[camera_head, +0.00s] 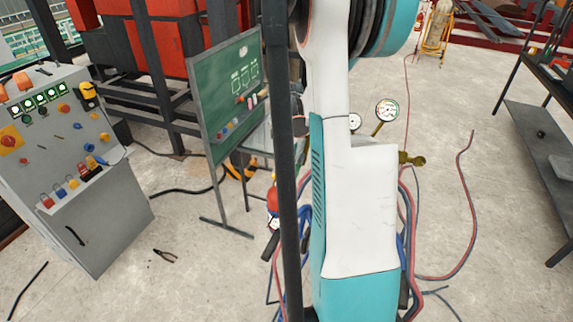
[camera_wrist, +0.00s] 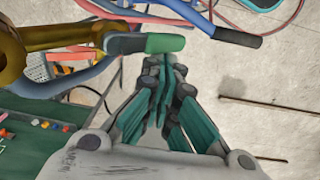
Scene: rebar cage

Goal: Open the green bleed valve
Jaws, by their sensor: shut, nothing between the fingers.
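In the wrist view the green bleed valve lever (camera_wrist: 165,43) sticks out to the right from a brass fitting (camera_wrist: 50,38). It joins the fitting through a dark grey collar. My gripper (camera_wrist: 164,62) is shut and empty, with its fingertips just below the green lever in the picture. I cannot tell whether the tips touch it. In the head view my white and teal arm hides the gripper and the green lever; a brass end (camera_head: 412,159) shows to the right of the arm.
A black-tipped lever (camera_wrist: 240,38) and several red and blue hoses lie close by. Pressure gauges (camera_head: 387,110) stand behind my arm. A green chalkboard (camera_head: 233,90) and grey control cabinet (camera_head: 110,215) are at left, a dark bench (camera_head: 545,150) at right. Floor between is mostly clear.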

